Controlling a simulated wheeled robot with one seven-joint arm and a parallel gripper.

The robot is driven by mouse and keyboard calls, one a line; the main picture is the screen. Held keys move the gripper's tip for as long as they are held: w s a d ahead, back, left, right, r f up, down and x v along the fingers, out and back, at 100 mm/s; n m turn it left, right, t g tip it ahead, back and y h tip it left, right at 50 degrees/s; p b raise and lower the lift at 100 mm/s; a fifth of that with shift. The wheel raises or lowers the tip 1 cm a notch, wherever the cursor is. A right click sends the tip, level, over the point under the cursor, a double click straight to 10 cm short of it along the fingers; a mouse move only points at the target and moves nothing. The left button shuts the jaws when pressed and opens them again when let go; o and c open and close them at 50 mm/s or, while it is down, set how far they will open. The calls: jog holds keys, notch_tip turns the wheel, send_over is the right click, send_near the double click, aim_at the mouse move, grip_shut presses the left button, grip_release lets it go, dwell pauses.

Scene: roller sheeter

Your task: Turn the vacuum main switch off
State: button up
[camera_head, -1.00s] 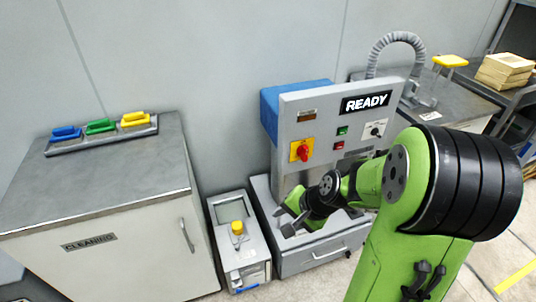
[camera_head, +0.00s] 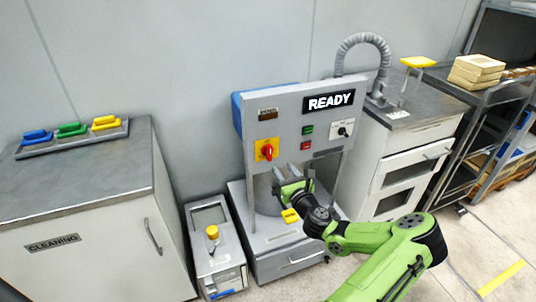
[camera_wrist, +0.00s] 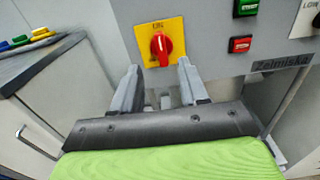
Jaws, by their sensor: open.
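A red rotary switch (camera_head: 267,151) sits on a yellow plate on the grey front panel (camera_head: 287,115) of the machine. It also shows in the wrist view (camera_wrist: 162,47), its handle roughly upright, with small lettering at the plate's top that looks like "ON". My gripper (camera_head: 285,171) is in front of the panel, a little below and right of the switch. In the wrist view the two fingers of my gripper (camera_wrist: 158,67) are apart, with nothing between them, and point toward the panel just below the switch. I cannot tell if they touch anything.
A green button (camera_wrist: 245,7) and a red button (camera_wrist: 240,44) are right of the switch, near a selector knob (camera_head: 344,131). A READY display (camera_head: 331,102) is above. A cleaning cabinet (camera_head: 95,250) and a small yellow-knobbed unit (camera_head: 217,255) stand left.

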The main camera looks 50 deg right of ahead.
aim_at(271, 150)
jog(key=x, duration=1)
jog(key=shift+w+d+b, duration=0.15)
jog(key=shift+w+b, duration=0.1)
jog(key=shift+b, duration=0.1)
grip_shut()
